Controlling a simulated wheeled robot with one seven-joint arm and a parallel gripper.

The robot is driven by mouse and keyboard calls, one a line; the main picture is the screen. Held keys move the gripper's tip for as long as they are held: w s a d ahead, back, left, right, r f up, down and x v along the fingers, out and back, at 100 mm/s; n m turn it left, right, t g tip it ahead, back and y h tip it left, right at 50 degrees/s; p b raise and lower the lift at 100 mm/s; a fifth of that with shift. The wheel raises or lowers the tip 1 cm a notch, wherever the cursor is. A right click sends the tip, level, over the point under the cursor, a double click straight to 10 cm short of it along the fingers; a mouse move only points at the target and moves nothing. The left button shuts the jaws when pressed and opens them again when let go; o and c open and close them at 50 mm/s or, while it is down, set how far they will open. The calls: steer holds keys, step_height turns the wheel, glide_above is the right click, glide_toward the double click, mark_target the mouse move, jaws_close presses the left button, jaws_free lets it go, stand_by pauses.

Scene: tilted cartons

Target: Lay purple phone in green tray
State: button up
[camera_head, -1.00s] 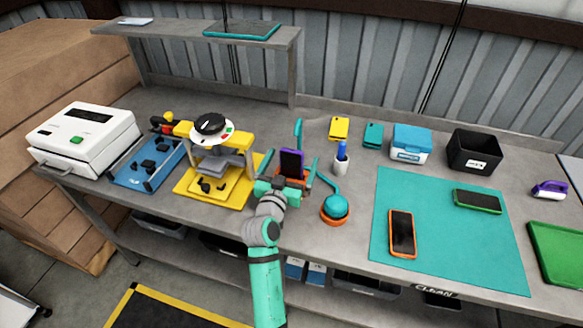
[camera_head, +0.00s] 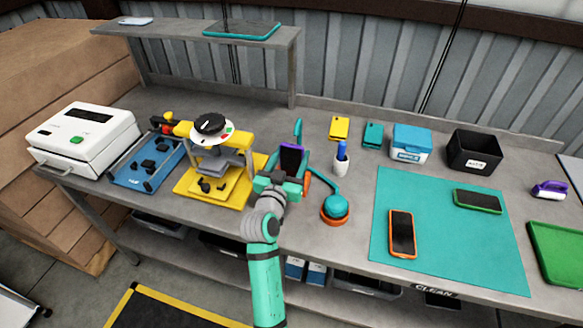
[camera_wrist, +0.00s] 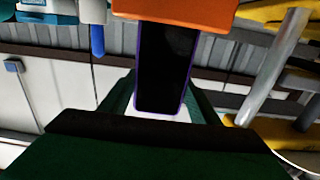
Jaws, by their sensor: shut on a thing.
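The purple phone (camera_head: 290,160) stands tilted with its dark screen facing me, at the orange stand (camera_head: 306,184) in the middle of the bench. My teal gripper (camera_head: 280,181) is shut on its lower part, which the gripper hides in the head view. In the wrist view the phone's dark screen and purple rim (camera_wrist: 165,65) show between my fingers, with an orange part (camera_wrist: 180,10) at its far end. I cannot tell whether phone and stand still touch. The green tray (camera_head: 557,252) lies at the right edge, partly out of frame, and its visible part is empty.
A teal mat (camera_head: 455,245) between stand and tray bears an orange-cased phone (camera_head: 402,233) and a green-cased phone (camera_head: 477,200). A yellow press (camera_head: 215,170) stands close left.

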mark_target(292, 145)
steer(key=shift+r, duration=2.55)
steer(key=shift+r, duration=0.1)
